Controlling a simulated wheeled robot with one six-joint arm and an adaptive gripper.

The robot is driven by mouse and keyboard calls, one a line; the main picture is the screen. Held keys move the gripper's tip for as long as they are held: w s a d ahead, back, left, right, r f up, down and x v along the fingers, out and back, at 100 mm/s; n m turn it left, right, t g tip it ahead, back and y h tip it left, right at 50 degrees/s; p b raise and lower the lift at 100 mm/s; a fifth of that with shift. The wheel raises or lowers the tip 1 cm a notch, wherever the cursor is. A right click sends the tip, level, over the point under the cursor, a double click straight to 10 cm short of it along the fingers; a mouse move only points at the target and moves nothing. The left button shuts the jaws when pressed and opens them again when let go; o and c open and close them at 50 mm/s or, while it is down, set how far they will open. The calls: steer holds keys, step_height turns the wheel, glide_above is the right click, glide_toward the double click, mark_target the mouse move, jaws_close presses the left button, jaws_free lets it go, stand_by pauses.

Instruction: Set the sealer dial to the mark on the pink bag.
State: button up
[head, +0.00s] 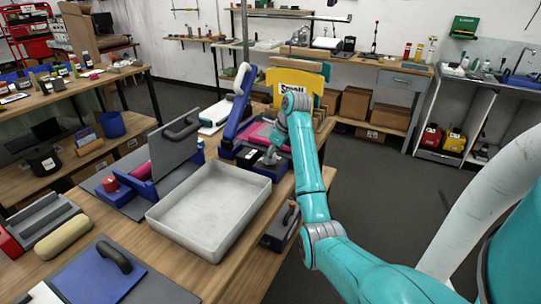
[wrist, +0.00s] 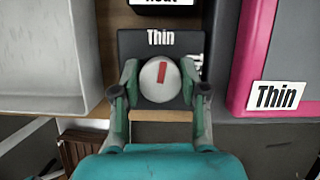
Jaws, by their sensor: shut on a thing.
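The sealer dial (wrist: 152,84) is a pale round knob with a red pointer line, on a dark panel. The line points almost straight up, leaning slightly right, toward the word "Thin" on the panel (wrist: 150,42) above it. My gripper (wrist: 158,88) is shut on the dial, one finger on each side. The pink bag (wrist: 238,75) lies to the right with a white "Thin" label (wrist: 275,95). In the head view, my gripper (head: 270,157) is at the front of the blue sealer (head: 236,110), and some of the pink bag (head: 256,130) shows there.
A shallow grey tray (head: 208,245) stands just left of my gripper; its wall also shows in the wrist view (wrist: 90,60). Another blue machine with a raised grey plate (head: 172,150) is behind the tray. A yellow "Small" sign (head: 312,82) stands beyond the sealer. Floor to the right is clear.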

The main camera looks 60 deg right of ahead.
stand_by(0.3)
steer(key=o, duration=1.1)
